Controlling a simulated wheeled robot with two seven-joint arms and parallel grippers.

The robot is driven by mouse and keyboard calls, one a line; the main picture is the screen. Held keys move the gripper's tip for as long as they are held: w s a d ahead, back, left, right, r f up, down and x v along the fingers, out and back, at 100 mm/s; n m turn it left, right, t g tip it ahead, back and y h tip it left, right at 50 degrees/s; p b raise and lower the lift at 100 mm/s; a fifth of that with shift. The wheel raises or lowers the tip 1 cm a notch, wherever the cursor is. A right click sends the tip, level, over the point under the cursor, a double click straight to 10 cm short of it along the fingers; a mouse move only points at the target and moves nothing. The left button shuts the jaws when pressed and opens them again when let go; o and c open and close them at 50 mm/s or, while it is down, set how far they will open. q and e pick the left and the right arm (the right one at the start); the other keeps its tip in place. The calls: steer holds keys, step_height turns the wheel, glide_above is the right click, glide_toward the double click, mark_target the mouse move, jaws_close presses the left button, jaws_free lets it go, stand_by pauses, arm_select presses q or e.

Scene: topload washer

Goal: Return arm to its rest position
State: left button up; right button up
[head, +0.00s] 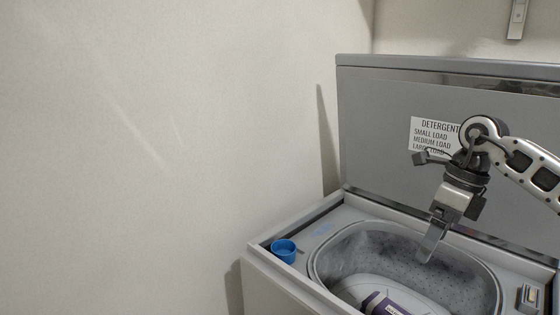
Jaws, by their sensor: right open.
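My right arm comes in from the right edge, and my right gripper (433,245) points down over the open drum of the topload washer (262,257). The gripper is open, with nothing seen between its fingers. Its fingertips are at the upper right part of the drum opening (345,250). A purple and white item (380,303) lies low in the drum, cut off by the bottom edge of the picture. It is apart from the gripper in the picture. My left gripper is not in view.
The raised grey lid (380,110) stands behind the arm, with a detergent label (425,128) partly hidden by it. A blue cap (284,250) sits on the washer's left rim. A control (530,296) is at the right. A bare wall (170,150) fills the left.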

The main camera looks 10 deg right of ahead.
steer(key=s+a+f+m+t+y+b, duration=0.25)
steer(key=a+y, duration=0.35)
steer(key=a, duration=0.4)
steer(key=s+a+f+m+t+y+b, duration=0.15)
steer(key=a+f+m+y, duration=0.35)
steer(key=a, duration=0.5)
steer(key=s+a+f+m+t+y+b, duration=0.1)
steer(key=s+a+f+m+y, duration=0.15)
steer(key=a+y, duration=0.55)
steer(key=s+d+f+m+t+h+b, duration=0.1)
steer(key=d+f+m+t+h, duration=0.2)
steer(key=f+m+t+h, duration=0.65)
steer(key=s+d+f+m+t+h+b, duration=0.1)
steer(key=d+f+m+t+h+b, duration=0.3)
steer(key=m, duration=1.1)
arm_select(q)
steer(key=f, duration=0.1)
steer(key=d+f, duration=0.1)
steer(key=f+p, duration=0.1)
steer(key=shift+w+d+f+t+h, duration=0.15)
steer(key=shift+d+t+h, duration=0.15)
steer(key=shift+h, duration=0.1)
arm_select(e)
steer(key=s+d+f+m+g+h, duration=0.1)
steer(key=s+f+m+g+h, duration=0.3)
steer(key=s+f+m+g, duration=0.3)
steer(key=s+f+g, duration=0.1)
steer(key=s+f, duration=0.3)
steer(key=f, duration=0.2)
steer(key=shift+d+h, duration=0.35)
